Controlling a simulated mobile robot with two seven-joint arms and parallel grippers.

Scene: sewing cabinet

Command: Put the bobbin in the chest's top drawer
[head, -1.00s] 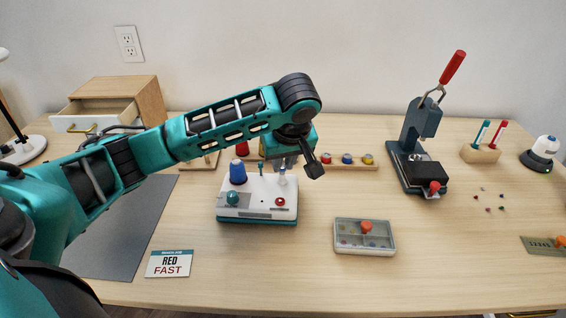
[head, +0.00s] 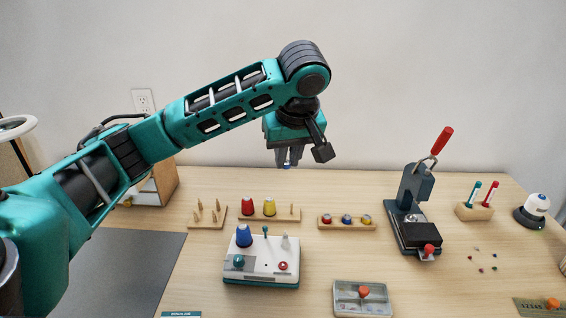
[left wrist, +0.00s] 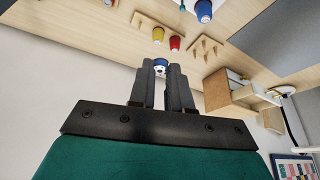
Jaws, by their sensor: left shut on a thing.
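My left gripper (head: 289,158) is raised above the table, fingers pointing down, shut on a small bobbin. The bobbin (left wrist: 161,66) shows blue and white between the fingertips in the left wrist view; in the head view only a bluish speck of it shows. The wooden chest (head: 163,187) stands at the back left, largely hidden behind my left arm. In the left wrist view the chest (left wrist: 217,88) is on the right, with its top drawer (left wrist: 250,95) pulled out. The gripper is well to the right of the chest in the head view. My right gripper is not in view.
A white-and-teal winder (head: 262,268) with a blue thread cone (head: 244,236) stands below the gripper. Behind it are a peg rack (head: 207,216), a thread-cone stand (head: 285,213) and a bobbin rack (head: 347,222). A press (head: 411,215) stands to the right. A grey mat (head: 130,268) lies front left.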

